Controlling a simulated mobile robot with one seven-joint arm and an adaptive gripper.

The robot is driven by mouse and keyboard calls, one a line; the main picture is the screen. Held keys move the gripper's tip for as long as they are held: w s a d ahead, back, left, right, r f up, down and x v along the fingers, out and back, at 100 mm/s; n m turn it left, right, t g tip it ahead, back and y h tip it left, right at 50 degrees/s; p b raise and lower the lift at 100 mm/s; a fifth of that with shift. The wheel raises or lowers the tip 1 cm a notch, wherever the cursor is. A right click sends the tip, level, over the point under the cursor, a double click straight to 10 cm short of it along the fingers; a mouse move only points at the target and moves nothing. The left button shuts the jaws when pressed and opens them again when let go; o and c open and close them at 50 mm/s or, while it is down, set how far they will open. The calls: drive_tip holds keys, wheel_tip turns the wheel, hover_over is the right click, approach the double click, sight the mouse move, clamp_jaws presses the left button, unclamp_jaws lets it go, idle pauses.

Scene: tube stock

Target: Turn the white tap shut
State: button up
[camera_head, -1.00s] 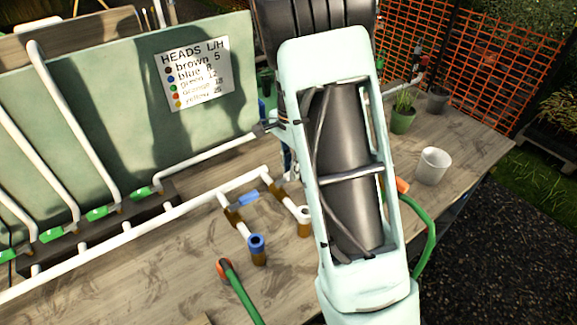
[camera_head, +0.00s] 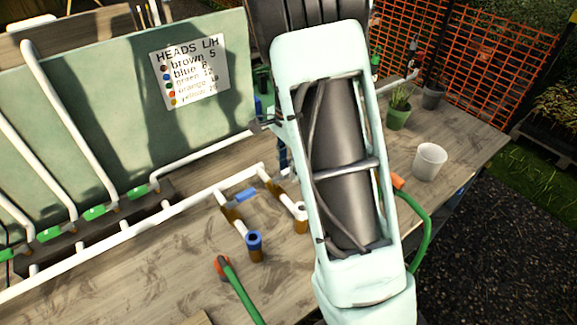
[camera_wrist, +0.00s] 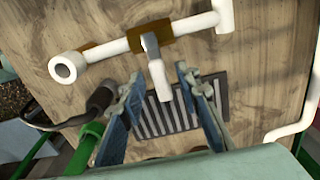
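The white tap lever (camera_wrist: 157,80) shows in the wrist view on a brown fitting (camera_wrist: 148,36) in a white pipe, and it points across the pipe. My gripper (camera_wrist: 157,84) is open, with its two blue fingers on either side of the lever's free end. I see gaps between the lever and the fingers, and cannot tell any contact. In the head view, my arm hides the gripper and most of this tap. The white-ended outlet (camera_head: 300,211) of its branch shows there, right of the blue-ended outlet (camera_head: 254,241) and its blue tap lever (camera_head: 246,194).
A dark grate (camera_wrist: 165,117) lies under the fingers. A green hose (camera_wrist: 85,150) is at the lower left of the wrist view. A white cup (camera_head: 429,162) and potted plant (camera_head: 398,113) stand on the table's right. Another green hose end (camera_head: 223,266) lies in front.

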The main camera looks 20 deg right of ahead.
wheel_tip(320, 180, up, 12)
idle(0.6)
idle(0.4)
